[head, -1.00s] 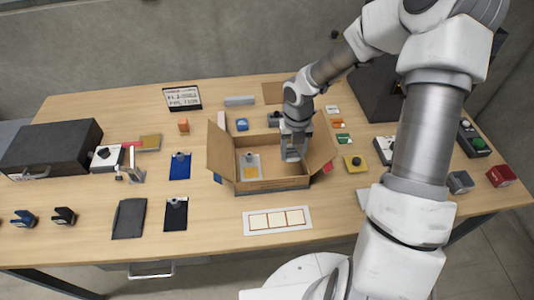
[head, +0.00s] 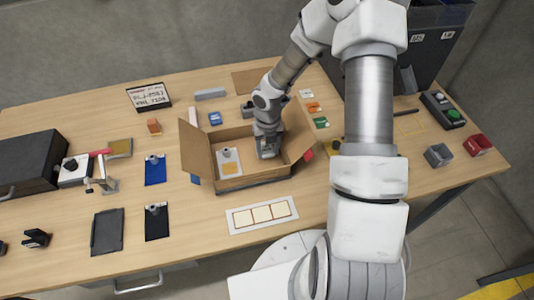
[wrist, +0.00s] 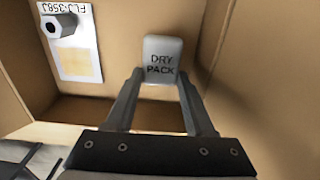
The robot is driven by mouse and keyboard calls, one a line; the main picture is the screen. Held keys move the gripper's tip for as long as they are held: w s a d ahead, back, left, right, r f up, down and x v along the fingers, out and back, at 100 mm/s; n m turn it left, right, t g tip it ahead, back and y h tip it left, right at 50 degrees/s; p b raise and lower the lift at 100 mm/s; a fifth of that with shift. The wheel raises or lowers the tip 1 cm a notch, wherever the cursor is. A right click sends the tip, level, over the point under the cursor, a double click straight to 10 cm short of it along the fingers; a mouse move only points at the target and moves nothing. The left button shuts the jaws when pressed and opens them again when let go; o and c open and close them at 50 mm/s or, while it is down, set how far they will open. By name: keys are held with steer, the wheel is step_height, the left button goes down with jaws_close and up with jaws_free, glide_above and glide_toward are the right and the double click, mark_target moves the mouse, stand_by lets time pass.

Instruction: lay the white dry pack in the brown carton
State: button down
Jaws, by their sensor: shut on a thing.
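The brown carton (head: 254,181) stands open on the table with its flaps spread. My gripper (head: 267,152) reaches down inside its right half. In the wrist view, my gripper (wrist: 160,78) is shut on the white dry pack (wrist: 162,55), which has its printed face toward the camera. The pack is inside the carton, close to the cardboard; whether it touches the floor I cannot tell. In the head view my gripper mostly hides it. A white labelled card with a dark knob-like part (head: 229,162) lies in the carton's left half, apart from the pack.
A white tray with three cream squares (head: 262,214) lies in front of the carton. Blue (head: 155,170) and black (head: 156,222) clipboard-like pieces lie to its left. Small coloured blocks (head: 320,122) lie behind its right flap.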

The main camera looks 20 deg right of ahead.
mark_target(268, 153)
steer(key=shift+f, duration=1)
steer(key=shift+f, duration=0.1)
steer(key=shift+f, duration=0.15)
steer(key=c, duration=0.5)
jaws_free()
steer(key=shift+c, duration=0.2)
step_height(268, 153, up, 12)
steer(key=p, duration=0.1)
steer(key=shift+r+p, duration=0.25)
steer(key=shift+p, duration=0.1)
